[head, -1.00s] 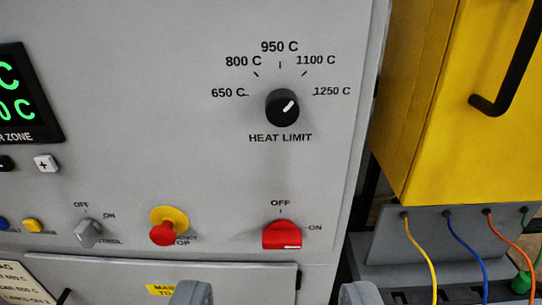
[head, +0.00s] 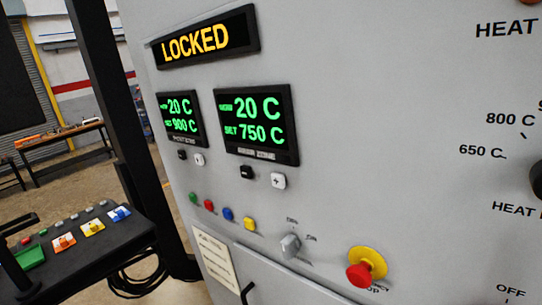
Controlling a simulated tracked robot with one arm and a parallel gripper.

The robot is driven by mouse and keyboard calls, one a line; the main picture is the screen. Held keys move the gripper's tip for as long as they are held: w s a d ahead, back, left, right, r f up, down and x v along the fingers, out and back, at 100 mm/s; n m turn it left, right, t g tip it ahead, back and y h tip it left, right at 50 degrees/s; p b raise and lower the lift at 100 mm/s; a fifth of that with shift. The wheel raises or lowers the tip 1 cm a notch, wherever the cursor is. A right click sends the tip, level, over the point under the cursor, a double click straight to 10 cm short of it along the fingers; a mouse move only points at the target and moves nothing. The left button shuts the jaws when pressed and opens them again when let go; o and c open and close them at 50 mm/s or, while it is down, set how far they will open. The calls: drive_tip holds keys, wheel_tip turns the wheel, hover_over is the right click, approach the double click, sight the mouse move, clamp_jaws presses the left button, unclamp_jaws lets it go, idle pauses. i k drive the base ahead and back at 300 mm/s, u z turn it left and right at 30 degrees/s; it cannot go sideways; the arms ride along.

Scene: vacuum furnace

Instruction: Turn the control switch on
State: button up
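The control switch is a small grey rotary knob (head: 290,246) low on the grey furnace panel, left of the yellow and red emergency stop button (head: 362,273). Small, blurred OFF and ON labels sit above it and to its upper right. I cannot tell for certain which label the knob points at. Nothing is touching the knob. My gripper is not in view.
An amber LOCKED display (head: 207,40) and two green temperature displays (head: 256,124) sit above. Several coloured buttons (head: 228,213) lie left of the knob. A black console (head: 85,250) with coloured switches juts out at lower left. The space before the panel looks clear.

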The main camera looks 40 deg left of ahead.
sight(290, 245)
drive_tip(key=k, duration=1.3)
drive_tip(key=u, duration=0.55)
drive_tip(key=i, duration=1)
drive_tip(key=u, duration=0.05)
